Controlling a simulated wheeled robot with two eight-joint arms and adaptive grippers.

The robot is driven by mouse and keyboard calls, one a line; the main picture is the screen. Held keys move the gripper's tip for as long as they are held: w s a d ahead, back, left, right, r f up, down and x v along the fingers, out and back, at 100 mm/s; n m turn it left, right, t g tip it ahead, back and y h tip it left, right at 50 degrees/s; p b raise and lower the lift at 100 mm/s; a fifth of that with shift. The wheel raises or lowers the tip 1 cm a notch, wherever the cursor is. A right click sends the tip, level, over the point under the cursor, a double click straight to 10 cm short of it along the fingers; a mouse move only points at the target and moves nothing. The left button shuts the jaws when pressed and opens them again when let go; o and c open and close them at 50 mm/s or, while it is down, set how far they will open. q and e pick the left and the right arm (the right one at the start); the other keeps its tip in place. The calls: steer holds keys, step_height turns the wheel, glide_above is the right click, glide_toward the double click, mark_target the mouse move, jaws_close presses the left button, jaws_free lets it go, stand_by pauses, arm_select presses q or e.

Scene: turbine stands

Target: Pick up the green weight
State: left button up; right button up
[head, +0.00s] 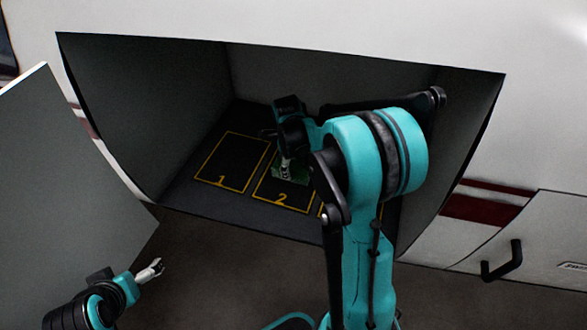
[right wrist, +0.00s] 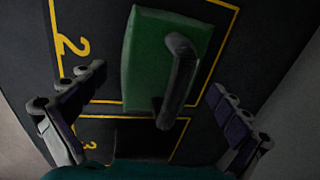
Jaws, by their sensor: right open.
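The green weight (right wrist: 148,62) is a green block with a dark handle on top. In the right wrist view it sits on the dark compartment floor, over the yellow outline marked 2. In the head view the weight (head: 291,172) shows only in part, behind my right gripper and arm. My right gripper (right wrist: 152,118) is open, with one finger on each side of the picture and the handle between them, apart from both.
The open compartment (head: 150,100) has dark walls close around my right arm. An empty yellow outline marked 1 (head: 222,178) lies left of the weight. An open door panel (head: 70,170) stands at the left. A closed panel with a black handle (head: 502,262) is at the right.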

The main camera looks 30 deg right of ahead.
steer(key=shift+w+d+f, duration=0.1)
steer(key=shift+w+f, duration=0.05)
steer(key=shift+f, duration=0.75)
steer(key=shift+r, duration=0.1)
steer(key=c, duration=1.5)
steer(key=shift+r, duration=0.4)
steer(key=shift+c, duration=0.7)
step_height(320, 180, up, 8)
steer(key=p, duration=0.2)
steer(key=shift+r+p, duration=0.1)
steer(key=shift+p, duration=0.2)
steer(key=c, duration=0.6)
steer(key=shift+r, duration=0.5)
